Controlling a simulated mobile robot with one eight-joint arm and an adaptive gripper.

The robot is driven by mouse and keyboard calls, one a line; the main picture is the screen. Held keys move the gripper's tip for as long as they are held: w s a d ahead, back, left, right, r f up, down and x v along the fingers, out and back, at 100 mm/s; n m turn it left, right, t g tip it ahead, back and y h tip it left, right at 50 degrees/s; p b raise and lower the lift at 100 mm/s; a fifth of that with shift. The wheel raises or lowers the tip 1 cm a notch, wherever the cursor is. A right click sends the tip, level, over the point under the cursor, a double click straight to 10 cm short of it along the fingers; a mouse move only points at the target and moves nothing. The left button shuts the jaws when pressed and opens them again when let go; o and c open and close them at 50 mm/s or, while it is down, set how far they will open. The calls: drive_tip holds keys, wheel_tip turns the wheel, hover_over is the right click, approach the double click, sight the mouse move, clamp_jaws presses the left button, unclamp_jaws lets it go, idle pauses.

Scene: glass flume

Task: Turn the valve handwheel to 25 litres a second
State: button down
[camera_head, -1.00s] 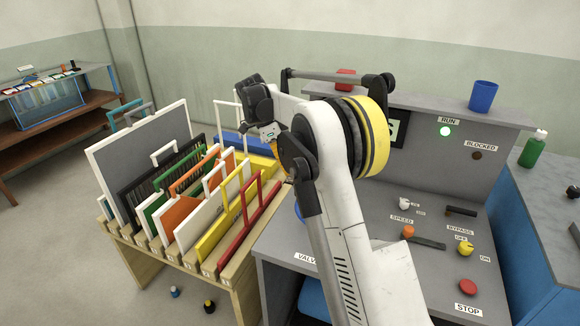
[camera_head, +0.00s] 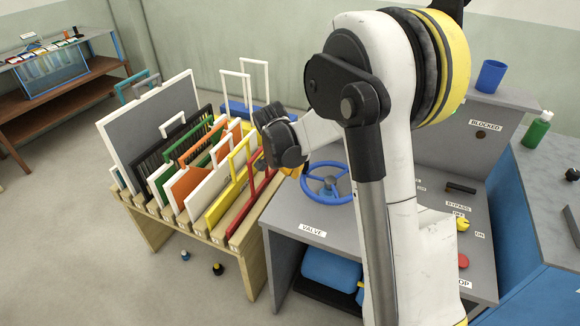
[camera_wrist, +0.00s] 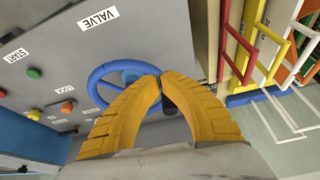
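The blue valve handwheel (camera_head: 327,199) lies on the grey console top behind the VALVE label (camera_head: 312,230). My arm hides part of the console to its right. My gripper (camera_head: 292,172) is at the wheel's left side in the head view, its yellow fingers partly hidden by the wrist. In the wrist view the yellow fingertips (camera_wrist: 160,76) meet in front of the wheel (camera_wrist: 96,84), with nothing seen pinched between them. A dark peg-like piece shows behind the fingers; I cannot tell whether they touch the wheel. No flow reading is visible.
A rack of coloured framed panels (camera_head: 190,165) stands close left of the console. A blue cup (camera_head: 490,76) stands on the rear ledge and a green bottle (camera_head: 537,130) at right. START (camera_wrist: 34,73) and other knobs show in the wrist view.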

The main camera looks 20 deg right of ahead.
sight(302, 174)
drive_tip(key=w+d+f, duration=0.1)
drive_tip(key=w+d+f+b, duration=0.1)
drive_tip(key=d+f, duration=0.1)
drive_tip(key=shift+w+d+f, duration=0.15)
drive_tip(key=shift+d+f, duration=0.05)
drive_tip(key=shift+f, duration=0.05)
drive_tip(key=shift+w+d+r, duration=0.1)
drive_tip(key=shift+w+d, duration=0.3)
drive_tip(key=shift+d, duration=0.15)
drive_tip(key=shift+w, duration=0.1)
drive_tip(key=shift+w+d+m, duration=0.15)
drive_tip(key=shift+w+m, duration=0.2)
drive_tip(key=shift+m, duration=0.15)
drive_tip(key=shift+w+d+g+b, duration=0.3)
drive_tip(key=shift+w+d, duration=0.15)
drive_tip(key=shift+w, duration=0.25)
drive_tip(key=shift+a, duration=0.1)
